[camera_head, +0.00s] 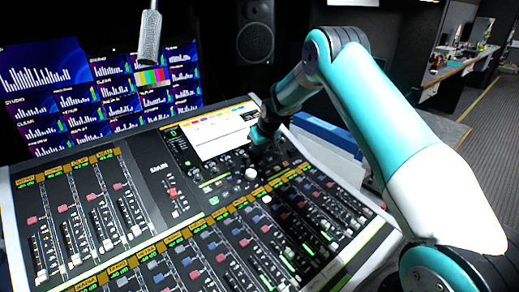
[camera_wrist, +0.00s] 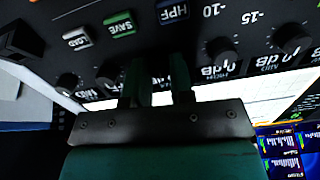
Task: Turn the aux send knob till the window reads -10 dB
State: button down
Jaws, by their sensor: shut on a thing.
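My gripper (camera_wrist: 155,72) points at the dark panel of the mixing console (camera_wrist: 60,20), and the wrist view is upside down. Its two green-dark fingers are closed in on something at the panel, most likely a knob, which is dark and largely hidden between them. I cannot make out its label or pointer. In the head view my gripper (camera_head: 262,138) reaches the knob area beside the console's bright screen (camera_head: 218,128). Windows reading 0 dB (camera_wrist: 218,73) show near a black knob (camera_wrist: 222,50). Panel marks -10 and -15 also show; I cannot tell which window belongs to the gripped thing.
A black knob (camera_wrist: 290,38) stands right of the fingers and another knob (camera_wrist: 108,72) stands left. A microphone (camera_head: 149,38) hangs over the console's far side. Fader strips fill the front.

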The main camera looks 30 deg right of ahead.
jog(key=m+b, duration=0.1)
jog(key=m, duration=0.4)
jog(key=m+b, duration=0.1)
jog(key=m, duration=0.4)
jog(key=shift+d+m, duration=0.1)
jog(key=shift+m, duration=0.2)
dwell(0.5)
jog(key=c, duration=1)
grip_release()
jog(key=b+v, duration=0.2)
jog(key=v, duration=1.5)
jog(key=shift+s+d+r, duration=0.15)
jog(key=shift+r, duration=0.05)
